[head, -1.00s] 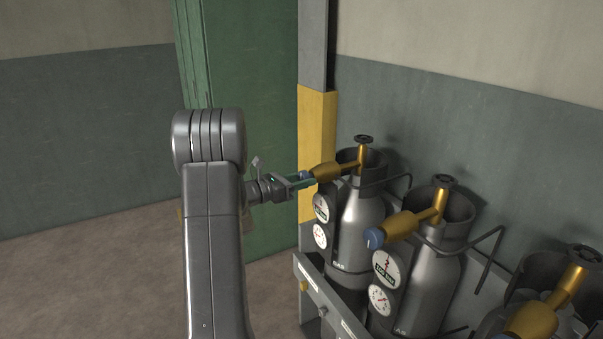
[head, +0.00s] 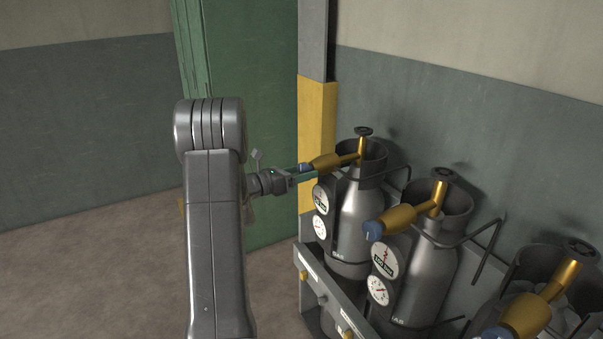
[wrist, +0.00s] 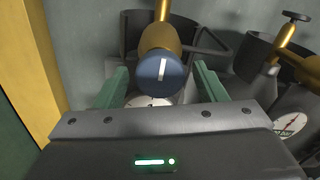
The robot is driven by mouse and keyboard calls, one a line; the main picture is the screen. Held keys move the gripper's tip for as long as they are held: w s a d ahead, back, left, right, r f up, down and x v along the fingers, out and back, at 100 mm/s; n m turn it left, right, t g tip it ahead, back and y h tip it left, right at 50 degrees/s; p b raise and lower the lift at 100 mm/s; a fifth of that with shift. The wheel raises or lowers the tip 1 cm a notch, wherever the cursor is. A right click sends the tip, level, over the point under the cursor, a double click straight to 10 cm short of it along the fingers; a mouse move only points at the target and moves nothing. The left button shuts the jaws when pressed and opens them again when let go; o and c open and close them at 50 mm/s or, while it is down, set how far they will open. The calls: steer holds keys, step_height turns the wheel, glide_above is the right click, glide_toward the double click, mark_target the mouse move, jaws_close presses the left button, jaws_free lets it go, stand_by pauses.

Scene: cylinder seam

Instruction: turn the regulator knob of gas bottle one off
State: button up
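The leftmost gas bottle (head: 352,225) stands in the rack with a brass regulator (head: 326,161) pointing left. I take it for bottle one; I cannot read a number on it. Its blue knob (head: 305,168) shows clearly in the wrist view (wrist: 158,74), with a white mark that is nearly upright and leans slightly right. My gripper (wrist: 164,82) is open, with one green finger on each side of the knob and a visible gap on both sides.
The middle bottle (head: 427,275) has its own blue knob (head: 373,231); another bottle (head: 545,302) stands further right. Gauges (head: 320,228) sit below the regulators. A yellow and grey post (head: 316,130) and a green cabinet (head: 255,120) are close behind my gripper. Floor is clear at left.

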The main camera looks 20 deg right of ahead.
steer(key=s+a, duration=0.1)
steer(key=a, duration=1.2)
steer(key=shift+a+b, duration=0.35)
steer(key=shift+a, duration=0.05)
steer(key=d, duration=0.9)
steer(key=w+d, duration=0.1)
steer(key=d, duration=0.3)
steer(key=shift+d+r+p, duration=0.1)
steer(key=shift+d+p, duration=0.25)
steer(key=shift+d, duration=0.05)
